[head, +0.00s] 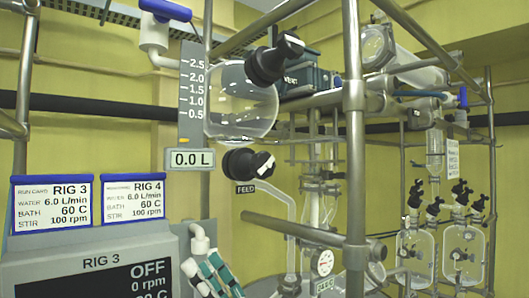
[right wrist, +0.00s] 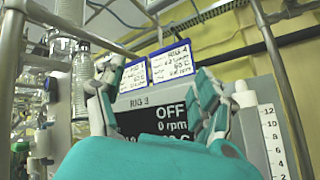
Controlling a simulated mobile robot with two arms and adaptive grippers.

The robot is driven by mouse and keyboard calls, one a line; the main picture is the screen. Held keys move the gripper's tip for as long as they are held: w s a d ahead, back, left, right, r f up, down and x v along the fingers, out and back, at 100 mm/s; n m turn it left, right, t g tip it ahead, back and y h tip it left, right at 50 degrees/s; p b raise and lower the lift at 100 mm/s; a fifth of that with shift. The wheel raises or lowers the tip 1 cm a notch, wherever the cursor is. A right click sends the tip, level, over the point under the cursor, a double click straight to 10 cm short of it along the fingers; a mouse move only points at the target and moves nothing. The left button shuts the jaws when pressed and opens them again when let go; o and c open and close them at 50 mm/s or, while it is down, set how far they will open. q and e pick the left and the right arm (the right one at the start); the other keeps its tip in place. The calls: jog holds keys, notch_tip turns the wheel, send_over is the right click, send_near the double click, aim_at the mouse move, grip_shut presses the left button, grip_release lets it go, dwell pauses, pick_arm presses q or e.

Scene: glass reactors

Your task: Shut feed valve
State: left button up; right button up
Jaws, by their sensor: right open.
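The feed valve (head: 248,164) is a black knob with a pale-marked handle, below the round glass vessel (head: 241,103) in the head view. A small label (head: 246,188) under it appears to read FEED. A bent pale tube runs down from it. My right gripper (head: 212,274), with teal and grey fingers, is at the bottom of the head view, below and left of the valve and apart from it. In the right wrist view the right gripper (right wrist: 160,105) is open and empty, its fingers spread in front of the display. The valve cannot be made out there. My left gripper is not in view.
The RIG 3 display box (head: 95,262) stands at lower left, reading OFF and 0 rpm, with two cards on top. The level gauge reads 0.0 L (head: 193,159). Another black valve (head: 273,62) sits above. A metal post (head: 355,150) stands right of the feed valve.

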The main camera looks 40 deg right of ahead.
jog(key=s+a+r+n+g+y, duration=0.3)
jog(key=s+r+n+g+y, duration=0.35)
jog(key=n, duration=0.75)
jog(key=s+a+r+n+g+y, duration=0.35)
jog(key=n+g, duration=0.65)
jog(key=n, duration=0.4)
jog(key=n+t+h, duration=1.1)
jog(key=h, duration=1)
send_near(267, 165)
jog(key=w+p, duration=0.1)
jog(key=w, duration=0.2)
jog(key=w+p, duration=0.2)
jog(key=w, duration=0.2)
jog(key=w+a+p, duration=0.1)
jog(key=w+p, duration=0.1)
jog(key=w, duration=0.1)
jog(key=shift+w, duration=0.35)
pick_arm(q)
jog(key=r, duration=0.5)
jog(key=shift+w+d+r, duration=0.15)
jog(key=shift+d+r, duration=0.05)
pick_arm(e)
jog(key=shift+c, duration=0.3)
